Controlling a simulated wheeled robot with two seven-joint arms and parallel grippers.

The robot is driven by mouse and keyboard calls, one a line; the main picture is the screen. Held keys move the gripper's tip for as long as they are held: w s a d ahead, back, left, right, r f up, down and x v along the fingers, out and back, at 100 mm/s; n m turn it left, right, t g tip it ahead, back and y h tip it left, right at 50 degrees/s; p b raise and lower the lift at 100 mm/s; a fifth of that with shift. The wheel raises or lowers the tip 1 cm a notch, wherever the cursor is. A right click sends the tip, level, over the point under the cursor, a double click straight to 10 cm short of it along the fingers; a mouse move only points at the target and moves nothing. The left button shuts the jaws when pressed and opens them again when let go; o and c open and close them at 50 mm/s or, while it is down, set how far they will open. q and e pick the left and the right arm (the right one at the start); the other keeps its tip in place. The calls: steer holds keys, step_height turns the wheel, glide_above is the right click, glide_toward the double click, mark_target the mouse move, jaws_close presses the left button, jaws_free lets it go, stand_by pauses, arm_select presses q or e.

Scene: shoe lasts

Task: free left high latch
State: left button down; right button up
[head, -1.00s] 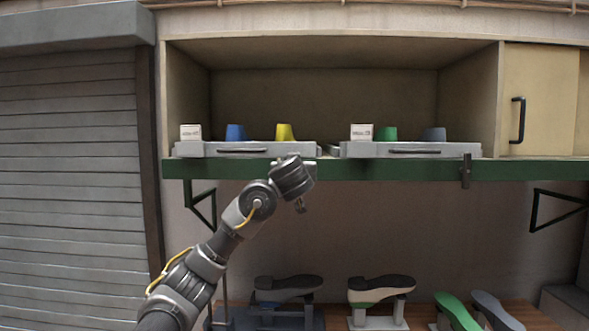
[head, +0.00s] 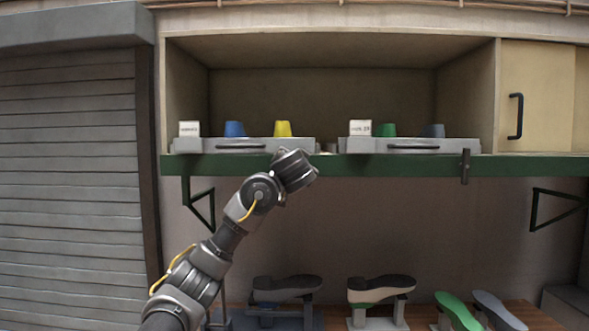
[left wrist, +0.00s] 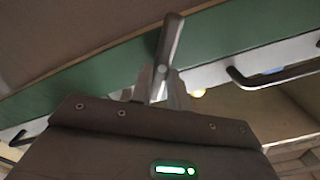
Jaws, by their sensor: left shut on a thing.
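My left gripper (left wrist: 160,88) is shut on the left latch (left wrist: 170,42), a grey lever with a round pivot mark that lies across the green rail (left wrist: 100,68) in the left wrist view. In the head view my left gripper (head: 297,172) is at the green rail (head: 400,167), just below the left tray's right end. My wrist hides the latch and the fingertips there. A second grey latch (head: 465,166) hangs upright on the rail farther right. My right gripper is in neither view.
The left tray (head: 190,147) and right tray (head: 465,146) sit on the shelf with coloured cups and white label boxes. A cupboard door (head: 548,95) is at right. Shoe lasts on stands (head: 380,290) are below. A grey shutter (head: 70,180) is at left.

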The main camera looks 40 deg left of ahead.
arm_select(q)
steer(key=m, duration=0.7)
steer(key=f+m, duration=0.1)
steer(key=m, duration=0.3)
steer(key=shift+w+d+b, duration=0.2)
steer(key=shift+b, duration=0.1)
steer(key=shift+f, duration=0.1)
stand_by(0.3)
steer(key=c, duration=1.4)
jaws_free()
steer(key=shift+o, duration=0.3)
steer(key=shift+s+d, duration=0.1)
steer(key=b+v, duration=0.5)
steer(key=v, duration=0.5)
steer(key=shift+s+d, duration=0.15)
steer(key=shift+s, duration=0.15)
